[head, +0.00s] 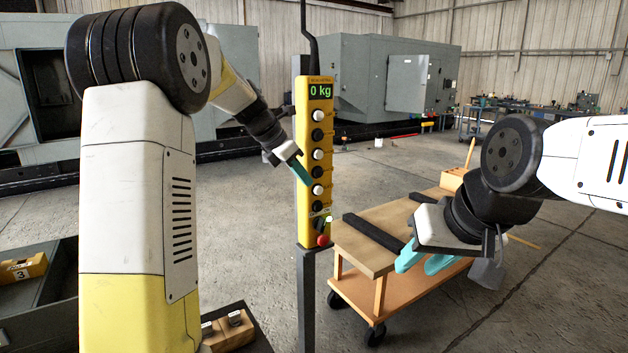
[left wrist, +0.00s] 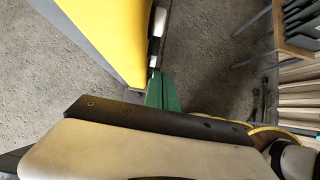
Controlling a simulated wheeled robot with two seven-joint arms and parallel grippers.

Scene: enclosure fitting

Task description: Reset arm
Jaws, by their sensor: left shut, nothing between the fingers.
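My left gripper (head: 301,170) is shut and empty, its teal fingertips close beside the left edge of the yellow control pendant (head: 315,134). The left wrist view shows the green fingers (left wrist: 162,92) together, next to the yellow pendant side (left wrist: 108,35); I cannot tell whether they touch it. The pendant stands upright, with a display reading 0 kg, white and black buttons and a red button (head: 322,240) at the bottom. My right gripper (head: 424,264) is at the right, over the wooden cart, its two teal fingers apart with nothing visible between them.
The wooden cart (head: 372,262) on wheels stands right of the pendant's dark post (head: 306,300). A grey bin (head: 40,310) with a yellow block marked 3 is at lower left. Large grey machines (head: 385,85) stand behind. Open concrete floor lies between.

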